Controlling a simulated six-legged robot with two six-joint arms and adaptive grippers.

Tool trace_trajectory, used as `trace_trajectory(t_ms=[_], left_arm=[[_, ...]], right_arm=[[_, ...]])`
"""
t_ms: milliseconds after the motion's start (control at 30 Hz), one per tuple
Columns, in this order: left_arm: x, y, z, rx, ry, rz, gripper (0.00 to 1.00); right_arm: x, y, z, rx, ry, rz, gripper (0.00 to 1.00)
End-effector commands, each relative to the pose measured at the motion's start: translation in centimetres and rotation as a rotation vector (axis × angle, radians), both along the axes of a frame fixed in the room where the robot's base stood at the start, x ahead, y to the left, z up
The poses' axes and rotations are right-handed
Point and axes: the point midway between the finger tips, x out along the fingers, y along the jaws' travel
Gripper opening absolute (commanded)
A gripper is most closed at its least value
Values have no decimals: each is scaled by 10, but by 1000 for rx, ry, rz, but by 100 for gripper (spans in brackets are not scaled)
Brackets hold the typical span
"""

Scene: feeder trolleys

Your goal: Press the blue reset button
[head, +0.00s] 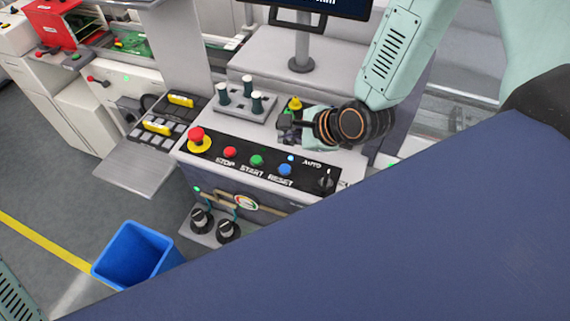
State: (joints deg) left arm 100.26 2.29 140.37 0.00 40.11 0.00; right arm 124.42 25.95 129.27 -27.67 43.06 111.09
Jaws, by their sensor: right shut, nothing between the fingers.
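The blue reset button (285,170) sits on the black strip of the control panel, above the label RESET. A green start button (257,160) and a red stop button (230,152) are to its left. My right gripper (286,128) is over the back of the panel top, behind the blue button and apart from it in the picture. It is shut and empty. Its height above the panel is hard to tell. My left gripper is out of view.
A red emergency stop (197,137) on a yellow base is at the panel's left, and a black selector knob (327,180) at its right. A grey rack with dark-topped pegs (257,102) stands behind. A blue bin (134,254) is on the floor.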

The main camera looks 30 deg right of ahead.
Motion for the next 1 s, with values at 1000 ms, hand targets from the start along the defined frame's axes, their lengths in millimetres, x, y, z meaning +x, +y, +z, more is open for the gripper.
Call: trace_trajectory(t_ms=[1000], left_arm=[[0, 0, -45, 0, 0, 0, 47]], right_arm=[[2, 0, -55, 13, -1, -11, 0]])
